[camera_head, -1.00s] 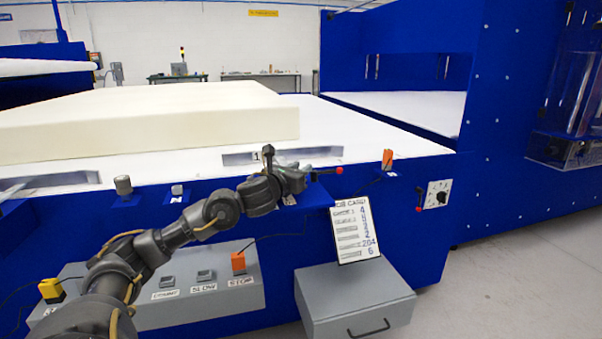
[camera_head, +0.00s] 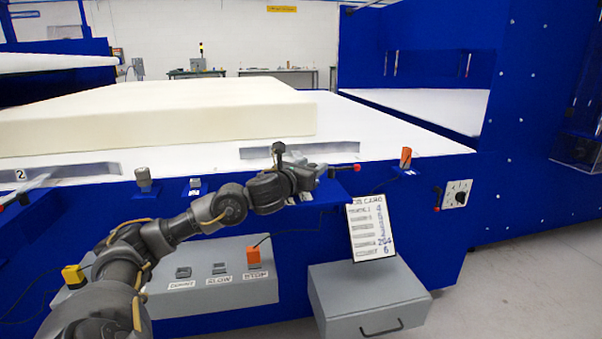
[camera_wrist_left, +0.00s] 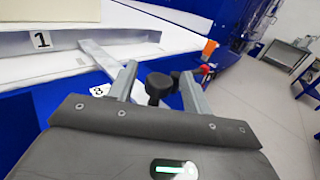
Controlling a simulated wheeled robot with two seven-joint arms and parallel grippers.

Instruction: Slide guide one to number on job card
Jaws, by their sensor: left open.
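Guide one is a grey metal bar (camera_head: 300,150) on the white bed in the head view; its "1" label shows in the left wrist view (camera_wrist_left: 41,40). A flat metal arm (camera_wrist_left: 102,58) runs from near the guide towards my gripper. My left gripper (camera_head: 308,178) is at the bed's front edge, near the guide's front side. In the left wrist view its fingers are open, with a dark knob (camera_wrist_left: 158,86) showing between them; contact cannot be told. The job card (camera_head: 370,228) stands on the grey box, with several handwritten numbers, partly legible. My right gripper is out of view.
A large cream foam block (camera_head: 160,115) lies behind the guide. Guide two (camera_head: 62,172) is at the left. A red-tipped lever (camera_head: 345,168) and orange switch (camera_head: 405,157) are right of my gripper. The button panel (camera_head: 170,288) is below.

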